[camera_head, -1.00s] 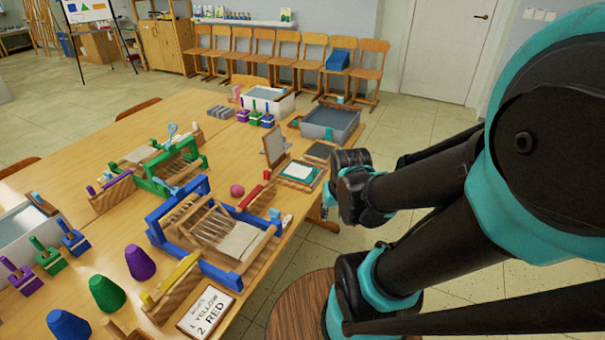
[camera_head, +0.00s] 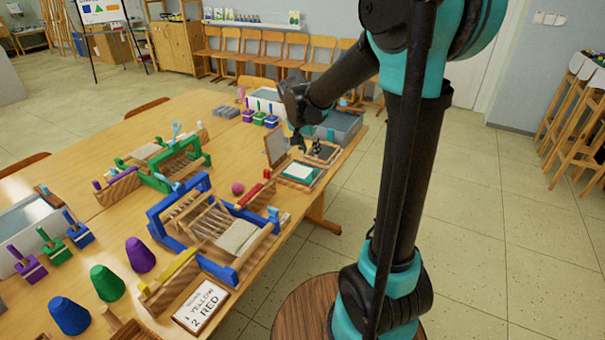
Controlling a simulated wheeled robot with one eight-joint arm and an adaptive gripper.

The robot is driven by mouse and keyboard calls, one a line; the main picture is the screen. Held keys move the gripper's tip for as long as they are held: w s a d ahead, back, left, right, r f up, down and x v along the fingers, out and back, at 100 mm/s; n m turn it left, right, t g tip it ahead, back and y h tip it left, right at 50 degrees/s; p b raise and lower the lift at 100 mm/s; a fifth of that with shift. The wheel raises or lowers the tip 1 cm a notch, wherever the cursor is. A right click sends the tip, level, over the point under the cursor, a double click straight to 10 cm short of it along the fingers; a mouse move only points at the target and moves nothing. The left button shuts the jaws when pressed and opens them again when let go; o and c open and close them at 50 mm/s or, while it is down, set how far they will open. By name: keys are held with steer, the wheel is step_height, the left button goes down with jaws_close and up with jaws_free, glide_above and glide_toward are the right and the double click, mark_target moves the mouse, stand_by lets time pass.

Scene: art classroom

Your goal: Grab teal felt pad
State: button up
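A teal pad (camera_head: 316,180) lies near the right edge of the table, with a white sheet (camera_head: 298,171) over most of it, so mainly its teal border shows. I take this to be the teal felt pad. My gripper (camera_head: 309,149) points down just behind it, over or close to a wood-framed dark tray (camera_head: 328,155). The fingers are small and dark against the tray. I cannot tell whether they are open or touch anything.
A wooden upright board (camera_head: 275,150) stands left of my gripper and a grey bin (camera_head: 345,124) behind it. A blue loom (camera_head: 205,235) and a pink ball (camera_head: 238,188) are nearer.

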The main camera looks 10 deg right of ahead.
mark_target(301, 169)
steer(key=x, duration=0.8)
steer(key=shift+s, duration=0.1)
steer(key=shift+a+x, duration=0.15)
steer(key=shift+x, duration=1.2)
steer(key=shift+a+x, duration=0.2)
steer(key=shift+x, duration=1.1)
jaws_close()
